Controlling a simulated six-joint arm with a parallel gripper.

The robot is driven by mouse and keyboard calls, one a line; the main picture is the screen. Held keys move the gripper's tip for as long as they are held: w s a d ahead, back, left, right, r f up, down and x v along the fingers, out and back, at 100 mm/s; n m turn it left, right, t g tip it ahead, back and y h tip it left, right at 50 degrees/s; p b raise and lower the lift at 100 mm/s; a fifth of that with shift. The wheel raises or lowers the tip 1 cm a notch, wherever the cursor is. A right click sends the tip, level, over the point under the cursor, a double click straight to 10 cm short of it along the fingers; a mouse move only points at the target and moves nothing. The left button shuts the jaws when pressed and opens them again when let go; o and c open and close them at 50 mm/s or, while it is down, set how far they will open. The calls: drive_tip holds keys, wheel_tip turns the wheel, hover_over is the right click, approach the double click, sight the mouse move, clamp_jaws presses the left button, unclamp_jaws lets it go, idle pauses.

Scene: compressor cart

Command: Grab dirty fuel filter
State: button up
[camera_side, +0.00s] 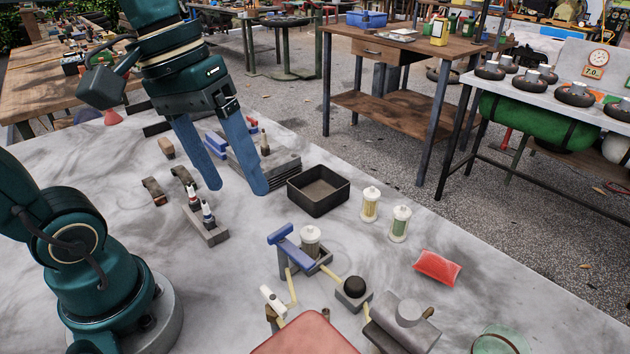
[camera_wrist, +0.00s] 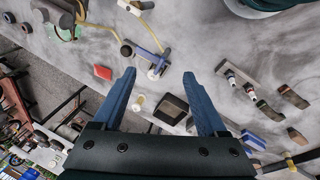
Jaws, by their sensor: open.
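My gripper (camera_side: 236,190) is open and empty, held above the table with its blue fingers pointing down. It also shows open in the wrist view (camera_wrist: 159,74). A white-capped filter (camera_side: 310,241) sits in a grey holder beside a blue lever (camera_side: 287,240), to the right of and below my gripper in the side view. Its body is partly hidden. Two clear, white-capped filters stand upright on the table: one yellowish (camera_side: 370,204) and one greenish (camera_side: 400,222). I cannot tell for sure which is the dirty one. My gripper touches none of them.
An empty dark tray (camera_side: 318,190) stands between my gripper and the standing filters. A red packet (camera_side: 437,267) lies right of them. A small rack with bottles (camera_side: 206,222) stands below my gripper. Yellow tubes run from the holder to a black-knobbed block (camera_side: 353,292).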

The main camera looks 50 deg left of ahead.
sight(310, 239)
drive_tip(key=w+a+n+g+h, duration=0.2)
drive_tip(key=w+a+n+h, duration=0.2)
drive_tip(key=w+n+h, duration=0.8)
drive_tip(key=shift+n+y, duration=0.3)
drive_tip(key=shift+n, duration=0.4)
drive_tip(key=f, duration=0.4)
drive_tip(key=s+f, duration=0.1)
drive_tip(key=f, duration=0.9)
drive_tip(key=shift+s+d+f, duration=0.15)
drive_tip(key=shift+d+f, duration=0.25)
drive_tip(key=shift+f, duration=0.45)
drive_tip(key=shift+x, duration=2.4)
clamp_jaws()
